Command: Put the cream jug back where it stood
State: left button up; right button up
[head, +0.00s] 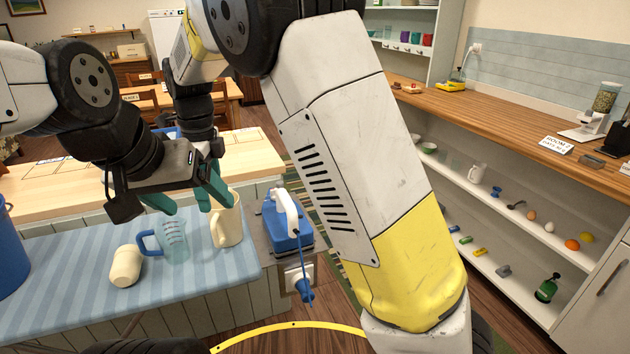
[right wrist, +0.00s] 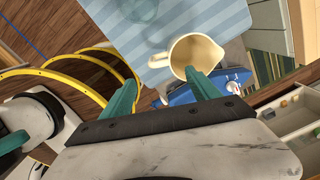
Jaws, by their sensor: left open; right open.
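The cream jug (head: 227,225) stands upright on the striped cloth, near its right end; the right wrist view looks down into its open mouth (right wrist: 200,50). My left gripper (head: 200,208) is open over the cloth, above the blue-handled clear cup and close to the jug. My right gripper (right wrist: 160,78) is open. In the right wrist view one of its fingers overlaps the jug's rim; I cannot tell whether it touches. In the head view the right gripper is mostly hidden behind the left one.
A clear cup (head: 175,243) with a blue handle stands left of the jug, and a cream cup (head: 126,266) lies on its side. A blue device (head: 285,230) sits right of the jug. A shelf (head: 510,225) with small items stands at right.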

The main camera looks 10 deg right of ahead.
jog(key=s+d+r+n+y, duration=0.1)
jog(key=d+r+n, duration=0.2)
jog(key=d, duration=0.3)
jog(key=s+d+r+n+t+y, duration=0.1)
jog(key=s+d+r+n, duration=0.1)
jog(key=d, duration=0.4)
jog(key=s+d+r+n+y, duration=0.1)
jog(key=d+r+n, duration=0.2)
jog(key=d, duration=0.3)
jog(key=s+d+n+t+h, duration=0.1)
jog(key=s+d+n+t, duration=0.3)
jog(key=s+d+n, duration=0.7)
jog(key=shift+s+d+r+n+t, duration=0.3)
jog(key=shift+s+d+r+t, duration=0.1)
jog(key=shift+s+d, duration=0.75)
